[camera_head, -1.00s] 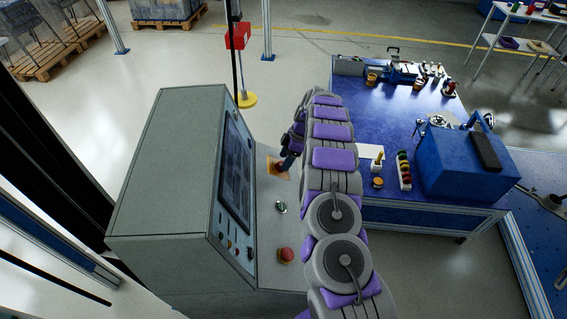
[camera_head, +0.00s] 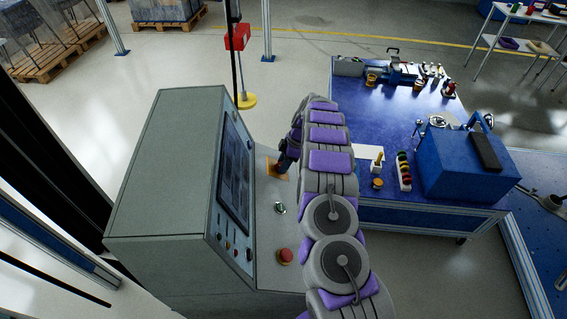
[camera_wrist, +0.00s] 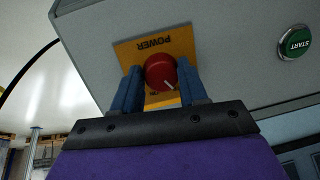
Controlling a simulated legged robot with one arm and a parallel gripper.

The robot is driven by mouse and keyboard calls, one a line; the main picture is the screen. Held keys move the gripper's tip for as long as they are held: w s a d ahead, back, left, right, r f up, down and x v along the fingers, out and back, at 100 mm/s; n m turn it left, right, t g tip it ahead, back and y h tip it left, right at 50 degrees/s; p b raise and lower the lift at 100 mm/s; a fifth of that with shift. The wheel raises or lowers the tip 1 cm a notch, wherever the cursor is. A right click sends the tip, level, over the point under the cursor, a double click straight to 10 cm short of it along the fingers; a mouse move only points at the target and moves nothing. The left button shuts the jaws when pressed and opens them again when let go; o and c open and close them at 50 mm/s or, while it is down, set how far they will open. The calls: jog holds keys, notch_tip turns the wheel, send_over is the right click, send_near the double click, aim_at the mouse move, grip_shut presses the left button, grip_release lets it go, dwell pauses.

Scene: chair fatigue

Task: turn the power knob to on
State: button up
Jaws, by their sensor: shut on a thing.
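The power knob (camera_wrist: 161,72) is a round red knob with a white pointer line. It sits on a yellow plate marked POWER (camera_wrist: 185,42) on the grey control console. In the wrist view, the blue fingers of my gripper (camera_wrist: 163,82) are on both sides of the knob and shut on it. The knob's white line points toward the lower right of that view. In the head view, my gripper (camera_head: 281,166) is over the yellow plate (camera_head: 271,172), and the knob is mostly hidden there.
The grey console (camera_head: 165,180) has a screen (camera_head: 236,170), a green START button (camera_head: 280,208) and a red button (camera_head: 285,256). The START button also shows in the wrist view (camera_wrist: 294,42). A blue workbench (camera_head: 385,115) holding a blue box (camera_head: 465,165) stands to the right.

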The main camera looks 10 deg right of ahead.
jog(key=shift+c, duration=1.1)
jog(key=m, duration=0.4)
jog(key=shift+d+g+y, duration=0.15)
jog(key=shift+g+y, duration=0.15)
jog(key=shift+g, duration=0.1)
jog(key=m, duration=0.3)
jog(key=shift+m+y, duration=0.7)
jog(key=shift+m, duration=1.5)
jog(key=o, duration=1)
